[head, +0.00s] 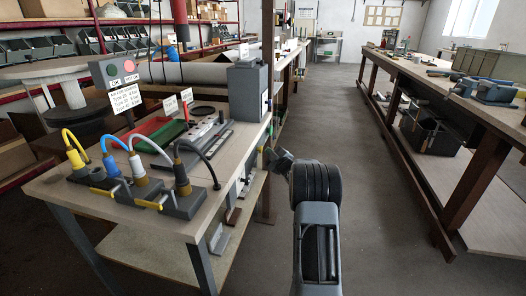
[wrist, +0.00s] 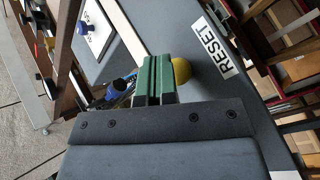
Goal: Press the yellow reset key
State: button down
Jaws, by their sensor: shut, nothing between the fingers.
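The yellow reset key (wrist: 182,71) is a round yellow knob on a dark grey surface in the wrist view. A white label (wrist: 214,47) reading RESET is beside it, to its right. My gripper (wrist: 157,58) is shut and empty, with its green fingers together just left of the key. The fingers partly cover the key's left side; I cannot tell whether they touch it. In the head view my arm reaches forward beside the bench, and the fingers cannot be made out there. I cannot make out the key in the head view.
The left bench (head: 221,164) carries a grey box (head: 247,92), a red tray (head: 141,136), a green tray (head: 169,132) and a clamp block with coloured cables (head: 184,203). A second bench (head: 465,95) with tools stands at right. The aisle floor (head: 365,190) between them is clear.

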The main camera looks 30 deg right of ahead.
jog(key=shift+w+a+b, duration=0.3)
jog(key=shift+w+a, duration=0.15)
jog(key=shift+a, duration=0.05)
dwell(0.9)
jog(key=shift+s+d, duration=0.1)
jog(key=shift+d, duration=0.05)
jog(key=shift+s+d, duration=0.65)
jog(key=shift+s+d, duration=0.1)
jog(key=s+d, duration=0.3)
jog(key=shift+s+d, duration=0.1)
jog(key=shift+d, duration=0.1)
dwell(0.4)
jog(key=shift+r, duration=0.1)
dwell(0.6)
